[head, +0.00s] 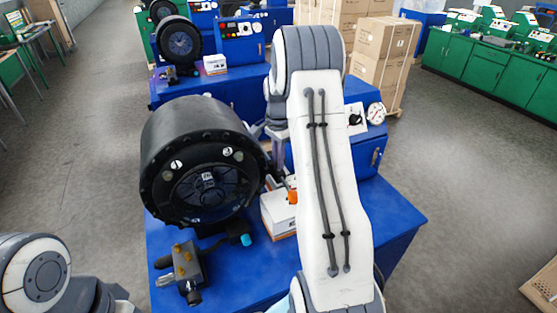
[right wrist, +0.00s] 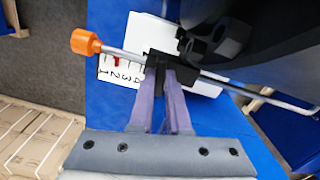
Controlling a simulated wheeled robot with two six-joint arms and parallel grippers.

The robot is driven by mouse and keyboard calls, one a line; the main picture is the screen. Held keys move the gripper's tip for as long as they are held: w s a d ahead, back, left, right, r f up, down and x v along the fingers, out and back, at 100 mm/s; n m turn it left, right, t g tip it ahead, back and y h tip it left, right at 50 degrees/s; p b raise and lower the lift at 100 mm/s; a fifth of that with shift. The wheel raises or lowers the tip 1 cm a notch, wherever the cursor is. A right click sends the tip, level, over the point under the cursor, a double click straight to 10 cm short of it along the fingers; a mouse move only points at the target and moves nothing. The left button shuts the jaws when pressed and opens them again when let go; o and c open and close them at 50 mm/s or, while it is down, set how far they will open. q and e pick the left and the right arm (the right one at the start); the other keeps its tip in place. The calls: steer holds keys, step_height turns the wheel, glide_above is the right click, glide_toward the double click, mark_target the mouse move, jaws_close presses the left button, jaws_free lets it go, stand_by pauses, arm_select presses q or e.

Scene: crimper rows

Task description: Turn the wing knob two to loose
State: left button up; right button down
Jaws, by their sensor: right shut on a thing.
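The black crimper head (head: 165,130) stands on a blue bench in the head view. My right gripper (right wrist: 160,72) is shut on a small black piece (right wrist: 158,58), which looks like the wing knob, in the right wrist view. In the head view my right arm partly hides the gripper. My left gripper is out of view.
A white-and-orange box (head: 277,215) stands beside the crimper. A dark fitting with brass parts (head: 185,265) lies at the bench front. A blue control box with a dial (head: 376,113) stands behind my right arm. The bench's right front surface (head: 400,220) is clear.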

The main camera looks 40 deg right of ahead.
steer(key=n, duration=0.4)
steer(key=shift+n+b, duration=0.3)
steer(key=n, duration=0.3)
steer(key=shift+r+n, duration=0.1)
steer(key=shift+n, duration=0.3)
steer(key=n, duration=0.3)
steer(key=shift+b, duration=0.35)
steer(key=shift+n, duration=2)
steer(key=shift+w, duration=0.1)
steer(key=c, duration=0.9)
jaws_free()
